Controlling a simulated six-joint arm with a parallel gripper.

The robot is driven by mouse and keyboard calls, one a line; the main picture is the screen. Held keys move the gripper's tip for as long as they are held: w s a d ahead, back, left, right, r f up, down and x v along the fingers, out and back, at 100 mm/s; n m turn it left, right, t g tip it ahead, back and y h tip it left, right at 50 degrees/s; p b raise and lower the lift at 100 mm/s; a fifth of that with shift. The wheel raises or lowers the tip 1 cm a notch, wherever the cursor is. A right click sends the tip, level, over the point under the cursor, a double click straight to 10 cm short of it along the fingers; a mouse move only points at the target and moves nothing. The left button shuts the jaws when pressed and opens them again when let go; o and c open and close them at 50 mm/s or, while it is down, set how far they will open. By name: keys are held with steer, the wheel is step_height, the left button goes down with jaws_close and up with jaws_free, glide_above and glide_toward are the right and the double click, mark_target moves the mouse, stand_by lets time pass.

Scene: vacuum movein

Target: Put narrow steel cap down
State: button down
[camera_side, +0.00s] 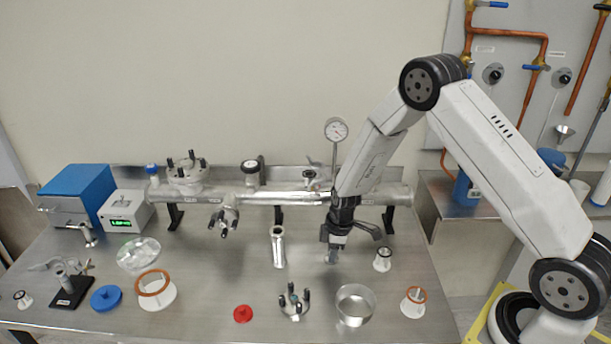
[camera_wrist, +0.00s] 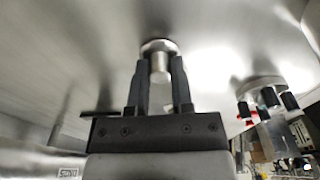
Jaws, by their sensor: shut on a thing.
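The narrow steel cap (camera_wrist: 159,62) is a small metal cylinder with a wider round rim. In the wrist view it sits between the two black fingers of my gripper (camera_wrist: 160,82), which is shut on it. In the side view my gripper (camera_side: 331,250) points down over the right-middle of the steel table (camera_side: 235,275). The cap is low there, close to the tabletop; I cannot tell whether it touches. The fingers partly hide it.
A steel tube (camera_side: 278,246) stands left of my gripper. In front are a clamp with black knobs (camera_side: 294,302), a steel ring (camera_side: 355,305) and a red cap (camera_side: 243,314). A horizontal pipe manifold (camera_side: 290,198) runs behind.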

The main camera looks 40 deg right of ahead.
mark_target(338, 258)
steer(key=c, duration=0.5)
jaws_free()
steer(key=shift+f, duration=0.1)
step_height(338, 258, up, 12)
steer(key=s+d, duration=0.1)
stand_by(0.6)
steer(key=shift+s, duration=0.1)
stand_by(0.5)
steer(key=s+a+r+m, duration=0.2)
steer(key=s+r+m, duration=0.1)
steer(key=s, duration=0.4)
steer(key=s+a+r+m+t+h, duration=0.1)
steer(key=s+a+r+m, duration=0.2)
steer(key=s+m, duration=0.3)
steer(key=shift+s+a+t, duration=0.15)
steer(key=shift+s+t, duration=0.15)
steer(key=shift+s, duration=0.6)
